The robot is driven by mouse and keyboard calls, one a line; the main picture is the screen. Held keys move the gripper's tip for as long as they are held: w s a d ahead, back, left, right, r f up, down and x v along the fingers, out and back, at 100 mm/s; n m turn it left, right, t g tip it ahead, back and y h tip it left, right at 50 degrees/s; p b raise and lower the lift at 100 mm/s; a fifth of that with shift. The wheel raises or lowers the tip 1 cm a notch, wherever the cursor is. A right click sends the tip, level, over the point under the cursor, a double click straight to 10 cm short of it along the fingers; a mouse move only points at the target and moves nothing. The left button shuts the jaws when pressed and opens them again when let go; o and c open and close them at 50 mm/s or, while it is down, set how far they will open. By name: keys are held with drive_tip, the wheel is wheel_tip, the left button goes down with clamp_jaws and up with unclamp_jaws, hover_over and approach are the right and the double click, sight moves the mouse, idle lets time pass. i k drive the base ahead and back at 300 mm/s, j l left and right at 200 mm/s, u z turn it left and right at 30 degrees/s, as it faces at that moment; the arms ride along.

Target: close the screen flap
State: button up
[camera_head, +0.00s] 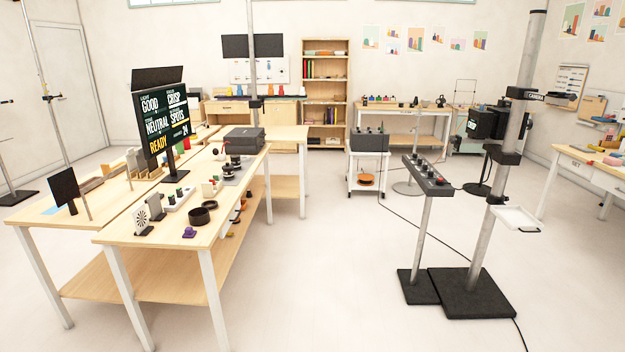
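A dark display screen (163,122) with white and yellow words stands on a short post on the long wooden table at left. A dark flat panel (157,75) stands up along its top edge, tilted away from the screen face; it looks like the screen flap. The screen face is uncovered and readable. A black device (487,122) is on the tall stand at right; I cannot tell whether it has a flap. My gripper is not in view.
The long table (118,232) holds a black ring (202,213), a dark box (244,139) and several small props. A post with a control panel (427,176) and the tall stand's base (469,293) occupy the right floor. Open floor (320,270) lies between; a cable crosses at right.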

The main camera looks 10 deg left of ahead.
sight(146, 78)
drive_tip(key=i+j, duration=0.25)
drive_tip(key=i, duration=0.15)
drive_tip(key=i+j, duration=0.2)
drive_tip(key=i, duration=0.2)
drive_tip(key=i+j, duration=0.25)
drive_tip(key=i, duration=0.2)
drive_tip(key=i+j, duration=0.2)
drive_tip(key=i, duration=0.2)
drive_tip(key=i+j, duration=0.25)
drive_tip(key=j, duration=0.15)
drive_tip(key=i+j+u, duration=0.1)
drive_tip(key=j, duration=0.25)
drive_tip(key=i+j, duration=0.35)
drive_tip(key=j, duration=0.95)
drive_tip(key=i+j, duration=0.1)
drive_tip(key=j, duration=0.85)
drive_tip(key=j+u, duration=0.1)
drive_tip(key=j, duration=0.85)
drive_tip(key=i+j, duration=0.1)
drive_tip(key=j, duration=0.9)
drive_tip(key=i+j, duration=0.1)
drive_tip(key=i, duration=0.45)
